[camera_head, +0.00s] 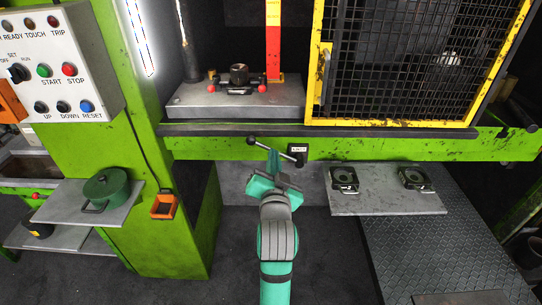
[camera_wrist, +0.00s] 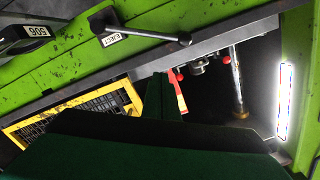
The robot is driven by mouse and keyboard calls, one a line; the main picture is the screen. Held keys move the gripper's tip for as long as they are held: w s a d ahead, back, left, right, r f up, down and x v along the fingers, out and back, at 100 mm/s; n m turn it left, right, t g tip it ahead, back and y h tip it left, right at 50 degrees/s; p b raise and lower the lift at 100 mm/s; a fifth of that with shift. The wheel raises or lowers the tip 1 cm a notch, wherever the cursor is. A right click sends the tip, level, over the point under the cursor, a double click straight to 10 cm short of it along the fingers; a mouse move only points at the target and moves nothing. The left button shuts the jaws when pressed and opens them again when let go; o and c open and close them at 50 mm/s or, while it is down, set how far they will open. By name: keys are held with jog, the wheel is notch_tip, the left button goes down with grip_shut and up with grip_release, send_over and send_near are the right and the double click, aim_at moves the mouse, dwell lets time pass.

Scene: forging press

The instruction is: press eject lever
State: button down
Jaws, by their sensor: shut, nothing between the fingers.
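The eject lever (camera_head: 275,147) is a dark bar with a round black knob at its left end, on the green press beam beside a small EJECT label (camera_head: 298,149). In the wrist view the lever (camera_wrist: 150,33) crosses the top, with its knob to the right of the label (camera_wrist: 112,39). My teal gripper (camera_head: 273,158) is shut and empty, with its tip just below the lever's bar in the head view. In the wrist view my gripper (camera_wrist: 160,90) shows dark green below the lever. Whether it touches the lever cannot be told.
A yellow mesh guard (camera_head: 400,60) covers the right of the press opening. A grey die plate (camera_head: 240,99) sits at its left. A grey shelf (camera_head: 385,204) with two black tools stands right of my arm. A control panel (camera_head: 62,70) is at the left.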

send_over(266, 148)
jog(key=s+d, duration=0.2)
jog(key=s, duration=0.2)
jog(key=shift+w+a+f, duration=0.2)
jog(key=shift+a+f, duration=0.1)
jog(key=shift+f, duration=0.35)
jog(key=shift+w+a+f, duration=0.2)
jog(key=shift+a+f, duration=0.05)
jog(key=shift+f, duration=0.35)
jog(key=shift+w+a+f, duration=0.2)
jog(key=shift+a+f, duration=0.1)
jog(key=shift+f, duration=0.35)
